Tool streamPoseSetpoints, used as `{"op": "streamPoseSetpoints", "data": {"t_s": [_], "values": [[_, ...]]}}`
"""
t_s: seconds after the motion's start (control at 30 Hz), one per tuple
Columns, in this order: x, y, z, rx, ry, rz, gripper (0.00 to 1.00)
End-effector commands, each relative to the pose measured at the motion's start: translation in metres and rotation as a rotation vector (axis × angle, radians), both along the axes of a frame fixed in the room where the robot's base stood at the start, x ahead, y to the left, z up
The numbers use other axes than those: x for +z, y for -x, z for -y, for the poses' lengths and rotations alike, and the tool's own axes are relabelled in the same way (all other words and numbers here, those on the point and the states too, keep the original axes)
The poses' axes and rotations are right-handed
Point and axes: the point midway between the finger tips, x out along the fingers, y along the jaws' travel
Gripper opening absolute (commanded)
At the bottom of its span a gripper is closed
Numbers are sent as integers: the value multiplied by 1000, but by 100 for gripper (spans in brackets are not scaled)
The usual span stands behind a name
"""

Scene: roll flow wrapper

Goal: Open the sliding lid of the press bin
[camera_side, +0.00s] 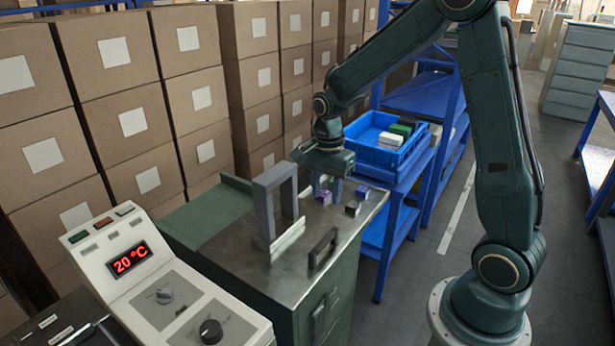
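A green cabinet with a metal top (225,245) stands in the middle; I take it to hold the press bin. A dark bar handle (323,248) stands up from the top near its front right edge. A grey upright frame (265,210) rises behind it, with a pale strip at its foot. I cannot make out the lid's edges or any opening. My gripper (327,188) points down over the far end of the top, apart from the handle. A small purple item (323,198) lies right by its fingertips. The fingers are too small to read.
Small purple and dark items (353,208) lie at the top's far right. A blue crate (372,156) with packs sits on a blue rack beyond. A control panel (165,292) reading 20 °C is at front left. Stacked cartons (120,110) line the left.

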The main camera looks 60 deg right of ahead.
Motion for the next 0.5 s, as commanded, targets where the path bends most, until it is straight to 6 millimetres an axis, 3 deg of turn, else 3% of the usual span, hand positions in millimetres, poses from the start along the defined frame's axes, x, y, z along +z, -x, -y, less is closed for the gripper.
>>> {"op": "streamPoseSetpoints", "data": {"t_s": [0.27, 0.5], "values": [[-3, 0, 0, -5, 0, -1, 38], [-18, 0, 0, -4, -1, -3, 38]]}}
